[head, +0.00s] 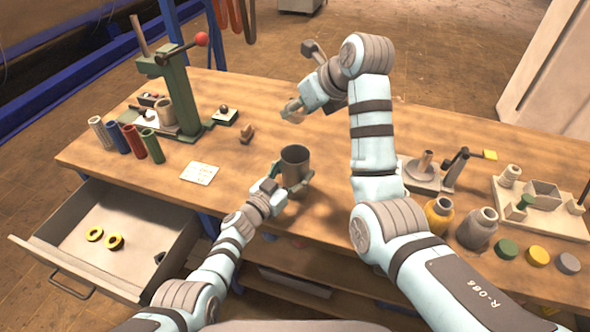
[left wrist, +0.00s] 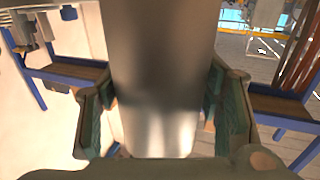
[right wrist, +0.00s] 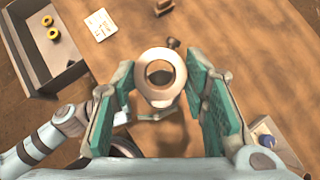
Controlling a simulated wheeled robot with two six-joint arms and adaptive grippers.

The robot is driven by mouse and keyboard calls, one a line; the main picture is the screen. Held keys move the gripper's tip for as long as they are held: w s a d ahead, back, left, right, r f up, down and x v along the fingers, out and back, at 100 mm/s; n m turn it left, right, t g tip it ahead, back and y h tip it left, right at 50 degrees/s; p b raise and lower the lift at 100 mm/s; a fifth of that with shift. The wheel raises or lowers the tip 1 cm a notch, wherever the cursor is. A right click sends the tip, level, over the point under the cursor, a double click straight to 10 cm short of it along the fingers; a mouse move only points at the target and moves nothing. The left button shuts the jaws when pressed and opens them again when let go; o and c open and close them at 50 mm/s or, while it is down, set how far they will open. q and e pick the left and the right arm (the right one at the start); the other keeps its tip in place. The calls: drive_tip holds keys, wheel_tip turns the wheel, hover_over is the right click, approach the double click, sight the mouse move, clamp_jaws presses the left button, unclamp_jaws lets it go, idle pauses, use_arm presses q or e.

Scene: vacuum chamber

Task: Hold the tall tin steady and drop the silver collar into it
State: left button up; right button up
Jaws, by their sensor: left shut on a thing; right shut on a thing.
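The tall tin (head: 295,157), a dark grey open cylinder, stands upright near the front edge of the workbench. My left gripper (head: 292,184) is shut around its lower part. In the left wrist view the tin (left wrist: 165,70) fills the middle as a smooth metal wall between the pads. My right gripper (head: 292,108) is above the bench, behind the tin in the head view. In the right wrist view it is shut on the pale silver collar (right wrist: 160,97), a ring with a round hole facing the camera. The collar is apart from the tin.
A green press (head: 180,95) and several coloured tubes (head: 132,142) stand at the left. A drawer (head: 110,235) with two yellow rings is open. Jars (head: 478,228), coloured lids and a fixture board (head: 540,208) occupy the right. A small brown piece (head: 247,133) and paper (head: 199,173) lie left of the tin.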

wheel_tip(320, 180, down, 9)
drive_tip(key=shift+f, duration=0.15)
idle(0.9)
drive_tip(key=o, duration=1.4)
use_arm(q)
drive_tip(key=o, duration=1.3)
use_arm(e)
drive_tip(key=v, duration=1.2)
